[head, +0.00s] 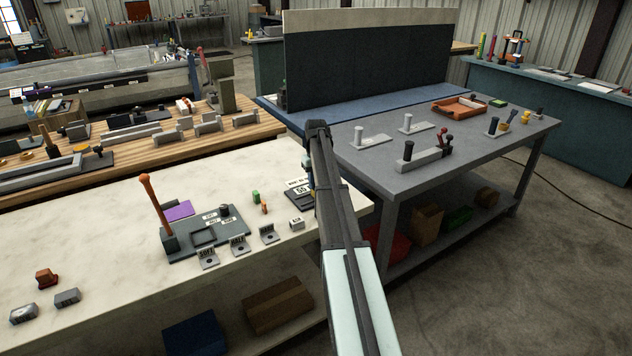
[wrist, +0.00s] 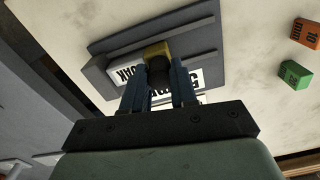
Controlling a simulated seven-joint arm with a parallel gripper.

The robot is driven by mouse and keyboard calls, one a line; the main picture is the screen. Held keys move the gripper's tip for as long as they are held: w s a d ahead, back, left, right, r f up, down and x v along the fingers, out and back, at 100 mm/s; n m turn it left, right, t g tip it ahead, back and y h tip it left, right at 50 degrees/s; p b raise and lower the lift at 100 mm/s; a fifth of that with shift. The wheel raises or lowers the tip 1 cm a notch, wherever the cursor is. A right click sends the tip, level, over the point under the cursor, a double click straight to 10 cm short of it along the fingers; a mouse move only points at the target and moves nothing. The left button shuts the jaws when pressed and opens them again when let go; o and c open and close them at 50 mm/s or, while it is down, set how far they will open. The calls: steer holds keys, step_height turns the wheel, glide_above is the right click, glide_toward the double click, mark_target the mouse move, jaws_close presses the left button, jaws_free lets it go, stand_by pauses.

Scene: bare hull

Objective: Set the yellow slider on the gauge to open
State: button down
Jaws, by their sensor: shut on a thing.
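The gauge (wrist: 105,50) is a dark grey plate with a raised rail and white labels, upside down in the wrist view. In the head view the gauge (head: 299,199) lies on the pale bench, partly hidden by my arm. The yellow slider (wrist: 156,50) sits on the gauge near the white label at the left, with a dark knob (wrist: 160,73) on its near side. My gripper (wrist: 160,85) has its two blue fingers either side of the knob, shut on the slider. The fingers cover parts of the labels, so I cannot read which setting it is at.
A green block (wrist: 295,74) and an orange block (wrist: 306,33) stand beside the gauge on the bench. In the head view, a dark fixture with an orange lever (head: 152,205) and several small grey brackets stand to the left. A grey table (head: 440,190) is at the right.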

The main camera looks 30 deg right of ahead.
steer(key=a, duration=0.3)
steer(key=shift+a, duration=0.35)
steer(key=c, duration=0.9)
jaws_free()
step_height(320, 180, up, 14)
steer(key=shift+f, duration=0.1)
